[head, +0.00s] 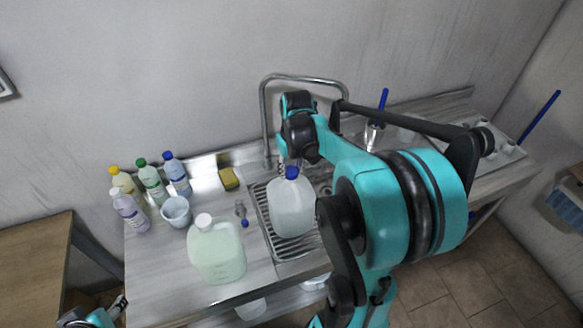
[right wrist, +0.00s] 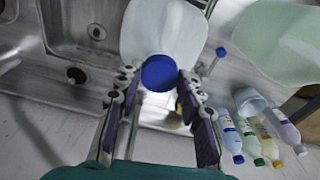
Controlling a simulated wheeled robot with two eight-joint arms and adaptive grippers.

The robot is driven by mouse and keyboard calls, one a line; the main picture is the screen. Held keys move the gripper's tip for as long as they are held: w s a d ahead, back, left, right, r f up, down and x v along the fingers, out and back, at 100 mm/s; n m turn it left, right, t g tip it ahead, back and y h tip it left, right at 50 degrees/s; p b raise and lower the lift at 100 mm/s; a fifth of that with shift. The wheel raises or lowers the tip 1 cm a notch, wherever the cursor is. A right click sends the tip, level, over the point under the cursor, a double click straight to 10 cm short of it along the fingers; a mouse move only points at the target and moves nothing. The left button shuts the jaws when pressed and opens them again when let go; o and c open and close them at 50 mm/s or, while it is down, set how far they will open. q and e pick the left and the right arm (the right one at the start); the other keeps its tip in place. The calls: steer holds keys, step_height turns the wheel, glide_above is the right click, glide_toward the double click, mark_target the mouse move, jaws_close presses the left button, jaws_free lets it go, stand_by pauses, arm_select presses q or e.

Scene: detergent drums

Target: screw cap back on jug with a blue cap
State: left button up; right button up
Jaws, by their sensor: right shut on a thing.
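The translucent white jug (head: 291,208) stands upright on the ribbed drainboard of the sink unit. It also shows in the right wrist view (right wrist: 165,30). The blue cap (head: 292,172) is at the top of its neck, and I cannot tell how tightly it sits. My right gripper (head: 289,163) comes from above and is shut on the blue cap (right wrist: 160,74), with a finger on each side of it in the right wrist view. My left gripper (head: 119,305) is at the lower left corner, away from the jug; its jaws are too small to read.
A green-filled jug with a white cap (head: 217,250) stands left of the blue-capped jug. Several bottles (head: 151,181), a white cup (head: 176,211), a sponge (head: 229,179) and a small blue-ended item (head: 243,214) are nearby. The faucet (head: 264,125) rises behind.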

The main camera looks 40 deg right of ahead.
steer(key=m, duration=0.5)
steer(key=shift+a+h, duration=0.1)
steer(key=shift+h, duration=0.2)
steer(key=shift+m, duration=0.4)
steer(key=m, duration=0.4)
steer(key=shift+w+m+g, duration=0.1)
steer(key=shift+m+g, duration=0.2)
steer(key=shift+g, duration=0.1)
steer(key=o, duration=1.7)
steer(key=shift+r+p, duration=2.95)
steer(key=shift+r, duration=1.05)
